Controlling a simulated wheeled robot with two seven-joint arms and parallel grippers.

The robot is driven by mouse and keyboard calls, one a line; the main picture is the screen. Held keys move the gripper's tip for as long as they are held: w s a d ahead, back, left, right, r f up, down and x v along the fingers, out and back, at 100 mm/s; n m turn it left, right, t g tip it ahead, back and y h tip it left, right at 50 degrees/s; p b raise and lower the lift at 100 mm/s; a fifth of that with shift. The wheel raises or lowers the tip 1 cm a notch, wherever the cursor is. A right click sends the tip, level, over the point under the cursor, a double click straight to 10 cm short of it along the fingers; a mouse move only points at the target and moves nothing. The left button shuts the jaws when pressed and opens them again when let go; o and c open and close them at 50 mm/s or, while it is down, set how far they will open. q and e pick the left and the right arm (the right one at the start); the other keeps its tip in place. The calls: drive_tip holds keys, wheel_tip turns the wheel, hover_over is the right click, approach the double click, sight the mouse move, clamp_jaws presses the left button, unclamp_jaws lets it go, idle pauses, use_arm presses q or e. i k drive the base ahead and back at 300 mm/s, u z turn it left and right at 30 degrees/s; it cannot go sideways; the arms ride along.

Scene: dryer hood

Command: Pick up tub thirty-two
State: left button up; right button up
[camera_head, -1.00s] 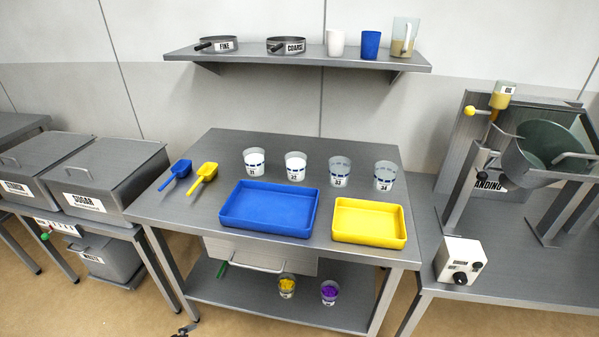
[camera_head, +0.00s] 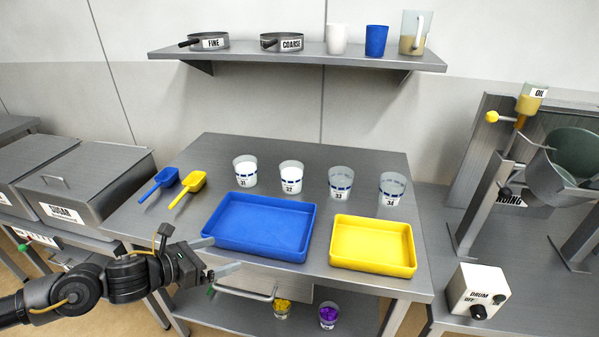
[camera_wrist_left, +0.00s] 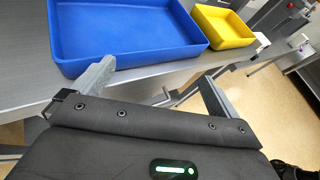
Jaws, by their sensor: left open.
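Tub thirty-two (camera_head: 291,178) is a clear tub with white contents, a blue dashed band and a label reading 32. It stands upright on the grey table behind the blue tray, between tub 31 (camera_head: 244,172) and tub 33 (camera_head: 340,183). My left gripper (camera_head: 222,256) is open and empty at the table's front edge, in front of the blue tray's left corner and well short of the tub. In the left wrist view its two fingers (camera_wrist_left: 153,88) are spread apart before the blue tray, and tub thirty-two is out of that picture. My right gripper is not in view.
The blue tray (camera_head: 218,239) and yellow tray (camera_head: 373,269) fill the table's front. Tub 34 (camera_head: 391,189) stands at right. A blue scoop (camera_head: 160,183) and yellow scoop (camera_head: 189,189) lie at left. A shelf (camera_head: 300,60) hangs above the table's back.

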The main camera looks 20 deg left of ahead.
sight(291, 172)
drive_tip(key=i, duration=1)
drive_tip(key=u, duration=0.05)
